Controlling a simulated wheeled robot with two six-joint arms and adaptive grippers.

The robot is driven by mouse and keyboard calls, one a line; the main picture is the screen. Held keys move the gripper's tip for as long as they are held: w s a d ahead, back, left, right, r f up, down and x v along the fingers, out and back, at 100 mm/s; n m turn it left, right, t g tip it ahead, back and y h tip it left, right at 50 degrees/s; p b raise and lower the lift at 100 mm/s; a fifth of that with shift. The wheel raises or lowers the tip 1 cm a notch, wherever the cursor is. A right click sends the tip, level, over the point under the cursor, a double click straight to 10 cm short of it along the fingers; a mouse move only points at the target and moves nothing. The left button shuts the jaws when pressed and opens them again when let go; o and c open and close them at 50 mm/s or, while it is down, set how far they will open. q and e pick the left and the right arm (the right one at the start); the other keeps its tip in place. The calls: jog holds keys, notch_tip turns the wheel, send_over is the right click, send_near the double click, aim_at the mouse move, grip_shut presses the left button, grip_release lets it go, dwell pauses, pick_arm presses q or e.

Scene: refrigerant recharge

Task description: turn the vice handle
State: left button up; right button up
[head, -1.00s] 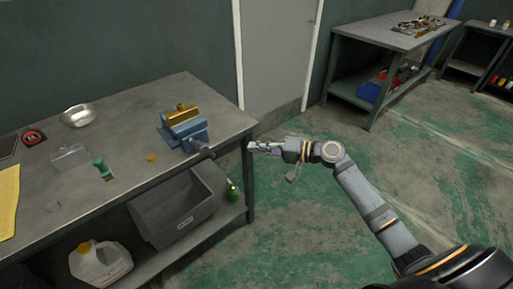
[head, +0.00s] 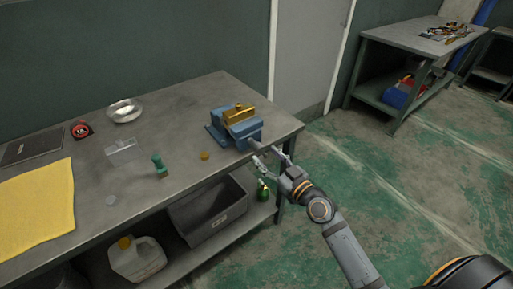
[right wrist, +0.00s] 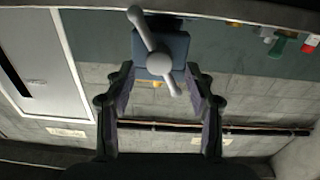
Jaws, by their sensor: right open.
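The blue vice (head: 222,134) stands near the right end of the workbench, with a gold-coloured block (head: 239,114) in its jaws. Its grey handle (head: 256,143) is on the vice's near right side. In the right wrist view the handle (right wrist: 153,50) is a slanted bar with round knobs, in front of the blue vice body. My right gripper (head: 267,156) is open and empty just off the handle's end. In the right wrist view its fingers (right wrist: 160,78) lie to either side of the bar, apparently without touching it. My left gripper is not in view.
The workbench (head: 180,105) also bears a yellow cloth (head: 38,208), a green item (head: 160,166), a clear box (head: 124,151), a metal bowl (head: 124,111) and a tape measure (head: 81,130). A grey bin (head: 208,213) and a jug (head: 137,259) sit on the shelf below. Floor to the right is free.

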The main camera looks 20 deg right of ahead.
aim_at(261, 151)
jog(key=x, duration=0.4)
jog(key=shift+w+p, duration=0.3)
jog(key=shift+p, duration=0.05)
jog(key=shift+w+a, duration=0.15)
jog(key=shift+w, duration=0.2)
jog(key=shift+c, duration=0.5)
jog(key=c, duration=0.5)
grip_shut()
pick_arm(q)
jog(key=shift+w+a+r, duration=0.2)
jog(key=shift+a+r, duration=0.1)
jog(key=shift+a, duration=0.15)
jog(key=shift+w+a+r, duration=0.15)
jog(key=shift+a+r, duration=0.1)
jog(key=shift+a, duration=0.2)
pick_arm(e)
jog(key=shift+m, duration=0.3)
